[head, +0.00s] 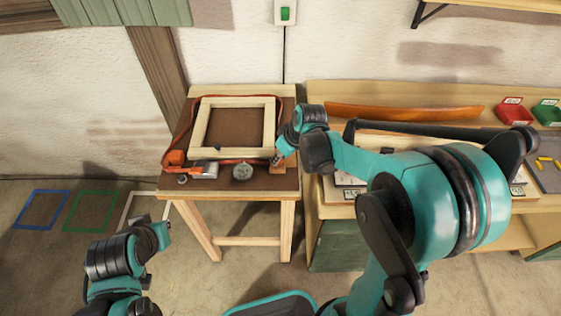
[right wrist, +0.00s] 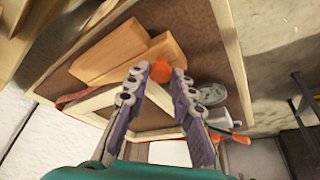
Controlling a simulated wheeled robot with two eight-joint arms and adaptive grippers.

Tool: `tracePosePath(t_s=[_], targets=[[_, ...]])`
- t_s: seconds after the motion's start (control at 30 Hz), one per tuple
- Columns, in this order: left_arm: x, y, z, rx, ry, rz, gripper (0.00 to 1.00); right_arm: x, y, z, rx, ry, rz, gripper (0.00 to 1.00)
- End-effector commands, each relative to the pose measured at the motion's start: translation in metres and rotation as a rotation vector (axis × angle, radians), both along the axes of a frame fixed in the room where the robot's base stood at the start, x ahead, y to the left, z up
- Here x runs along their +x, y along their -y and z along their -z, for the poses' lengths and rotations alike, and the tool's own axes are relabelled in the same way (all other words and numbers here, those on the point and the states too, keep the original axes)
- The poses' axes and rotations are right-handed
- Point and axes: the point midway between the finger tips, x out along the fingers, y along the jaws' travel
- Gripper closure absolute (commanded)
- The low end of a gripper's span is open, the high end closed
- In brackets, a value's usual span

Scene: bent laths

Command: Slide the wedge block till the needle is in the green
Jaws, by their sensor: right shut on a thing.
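The wedge block (head: 278,169) is a small orange-brown wooden piece at the table's front right corner. In the right wrist view, pale wooden pieces (right wrist: 112,52) lie close together, with an orange knob (right wrist: 160,71) at the end of one. My right gripper (head: 281,158) is shut on the wedge block, its fingers either side of the knob. The round dial gauge (head: 243,171) lies left of it and also shows in the right wrist view (right wrist: 210,93). Its needle and green zone are too small to read.
A pale wooden frame (head: 200,127) lies on the table with an orange strap (head: 236,96) around it. An orange and silver tensioner (head: 203,170) sits at the front left. A bench with red (head: 514,110) and green (head: 548,112) bins stands to the right.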

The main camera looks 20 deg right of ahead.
Motion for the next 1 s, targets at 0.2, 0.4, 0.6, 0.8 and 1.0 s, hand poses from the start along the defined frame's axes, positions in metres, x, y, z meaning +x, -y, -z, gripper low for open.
tracePosePath(t_s=[0.2,0.4,0.6,0.8,1.0], targets=[[0.000,0.000,0.001,0.000,0.000,0.000,1.00,0.013,0.004,0.000,0.000,0.001,0.001,1.00],[0.000,0.000,0.001,0.000,0.000,0.000,1.00,0.013,0.004,0.000,0.000,0.001,0.000,0.58],[0.000,0.000,0.000,0.000,0.000,0.000,1.00,0.012,0.004,0.000,0.000,0.001,0.000,0.56],[0.000,0.000,0.000,0.000,0.000,0.000,1.00,0.011,0.005,-0.005,0.000,0.001,0.001,0.56],[0.000,0.000,0.000,0.000,0.000,0.000,1.00,-0.001,0.011,-0.037,0.000,0.001,0.001,0.56]])
